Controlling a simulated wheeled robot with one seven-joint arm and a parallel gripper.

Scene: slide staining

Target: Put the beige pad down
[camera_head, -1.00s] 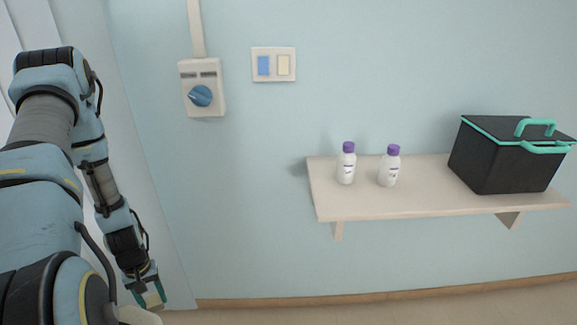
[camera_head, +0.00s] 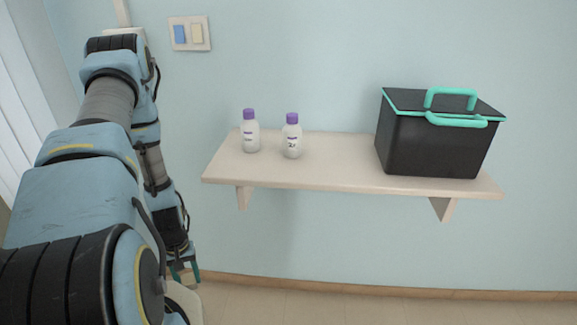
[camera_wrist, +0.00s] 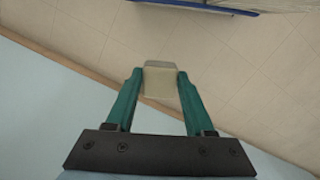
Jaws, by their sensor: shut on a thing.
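The beige pad (camera_wrist: 160,82) is a small pale block in the wrist view, held between the two green fingertips of my gripper (camera_wrist: 160,84). Part of it sticks out past the tips, and the floor shows well below it. In the head view my gripper (camera_head: 185,273) hangs low at the lower left, below the shelf's level and in front of the wall's foot. The pad cannot be made out clearly there.
A wall shelf (camera_head: 330,178) carries two white bottles with purple caps (camera_head: 250,133) (camera_head: 291,138) and a black box with a green handle (camera_head: 430,145). Bare shelf lies between bottles and box. A switch plate (camera_head: 189,33) is on the wall. A blue-edged thing (camera_wrist: 205,6) tops the wrist view.

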